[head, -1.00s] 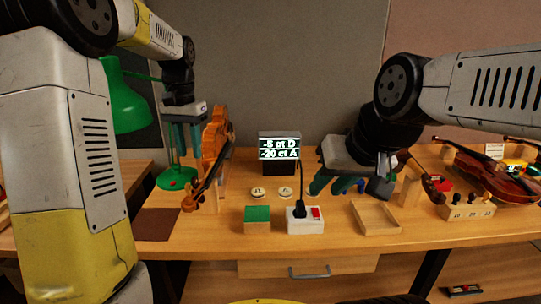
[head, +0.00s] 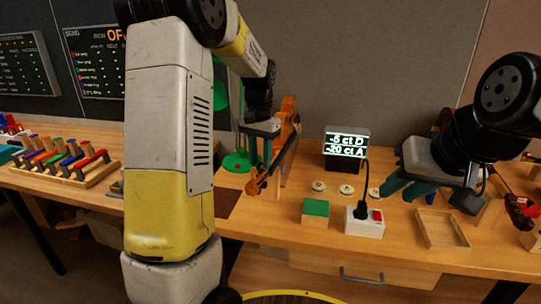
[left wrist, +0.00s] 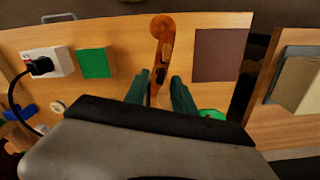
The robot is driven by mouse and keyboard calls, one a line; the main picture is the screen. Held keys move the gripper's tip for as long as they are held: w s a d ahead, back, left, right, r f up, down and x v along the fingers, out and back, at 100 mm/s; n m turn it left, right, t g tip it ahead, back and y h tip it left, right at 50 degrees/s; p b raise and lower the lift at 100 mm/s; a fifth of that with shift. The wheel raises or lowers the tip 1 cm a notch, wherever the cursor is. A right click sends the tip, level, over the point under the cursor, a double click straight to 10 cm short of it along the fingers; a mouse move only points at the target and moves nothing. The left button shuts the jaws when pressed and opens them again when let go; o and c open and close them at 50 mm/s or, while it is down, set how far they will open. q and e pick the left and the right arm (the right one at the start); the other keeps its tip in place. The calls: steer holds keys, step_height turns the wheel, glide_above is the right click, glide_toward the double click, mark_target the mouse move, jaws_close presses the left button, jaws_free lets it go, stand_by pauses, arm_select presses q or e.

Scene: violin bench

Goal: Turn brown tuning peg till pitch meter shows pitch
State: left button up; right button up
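The violin (head: 288,135) stands upright on the bench, its neck and scroll pointing toward me. The scroll end (left wrist: 161,40) shows in the left wrist view. The brown tuning peg is too small to pick out. The pitch meter (head: 346,146) is lit and reads "-5 ct D" and "-20 ct A". My left gripper (head: 255,163) is just left of the violin in the head view. In the left wrist view its fingers (left wrist: 160,85) are apart, with the scroll beyond and between them. My right gripper (head: 408,190) is open and empty, right of the meter.
A power strip (head: 364,226) with a plug and red switch, a green-topped block (head: 316,208) and an empty wooden tray (head: 440,230) stand along the front. Round discs (head: 346,189) lie before the meter. A green lamp base (head: 237,162) is behind my left gripper. A brown mat (left wrist: 216,55) lies beside the scroll.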

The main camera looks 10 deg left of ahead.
arm_select(q)
jaws_close()
steer(key=shift+n, duration=0.7)
jaws_free()
steer(key=shift+r, duration=3.95)
